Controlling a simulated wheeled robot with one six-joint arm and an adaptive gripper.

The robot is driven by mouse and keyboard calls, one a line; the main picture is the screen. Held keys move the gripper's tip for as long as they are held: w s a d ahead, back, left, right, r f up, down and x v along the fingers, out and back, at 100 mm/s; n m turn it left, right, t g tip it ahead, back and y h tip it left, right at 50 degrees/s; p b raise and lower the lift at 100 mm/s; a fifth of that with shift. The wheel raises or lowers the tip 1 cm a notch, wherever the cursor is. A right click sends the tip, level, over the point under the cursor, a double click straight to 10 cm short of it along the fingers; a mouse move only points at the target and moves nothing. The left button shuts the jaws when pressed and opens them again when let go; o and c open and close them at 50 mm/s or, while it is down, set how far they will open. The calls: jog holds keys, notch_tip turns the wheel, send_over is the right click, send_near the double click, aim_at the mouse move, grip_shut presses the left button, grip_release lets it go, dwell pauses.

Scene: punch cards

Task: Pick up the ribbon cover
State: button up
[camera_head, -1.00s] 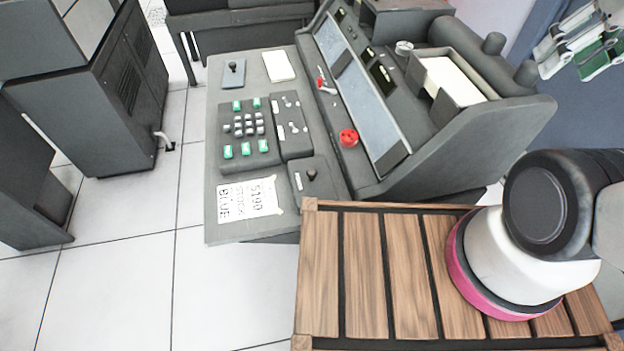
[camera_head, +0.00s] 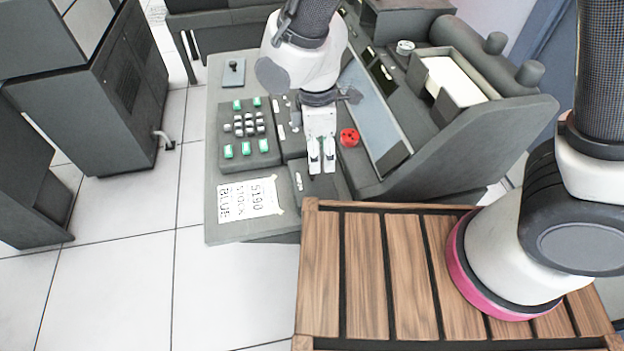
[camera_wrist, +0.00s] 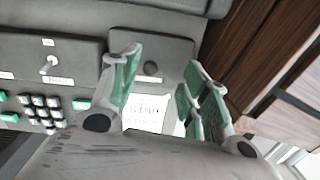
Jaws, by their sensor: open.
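A dark grey square plate with a small round knob, which may be the ribbon cover, lies at the front right of the console desk (camera_head: 328,191). In the wrist view this plate (camera_wrist: 165,56) shows between and beyond the fingers, its knob in clear sight. My gripper (camera_head: 321,160) is open and empty, pointing down above the plate. Its green-padded fingers (camera_wrist: 158,88) stand wide apart. In the head view the gripper hides the knob and part of the plate. I cannot tell its exact height above it.
A keypad (camera_head: 245,135) with green and grey keys lies left of my gripper. A printed paper (camera_head: 250,199) lies at the desk's front. A wooden slatted top (camera_head: 365,280) is in front.

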aim_at(312, 180)
jog(key=shift+w+a+r+n+y, duration=0.2)
jog(key=shift+w+a+n+y, duration=0.1)
jog(key=shift+a+n, duration=0.25)
jog(key=shift+a+f+n, duration=0.15)
jog(key=shift+n, duration=0.1)
notch_tip(312, 180, down, 8)
jog(key=shift+a+r, duration=0.15)
jog(key=shift+r, duration=0.05)
grip_shut()
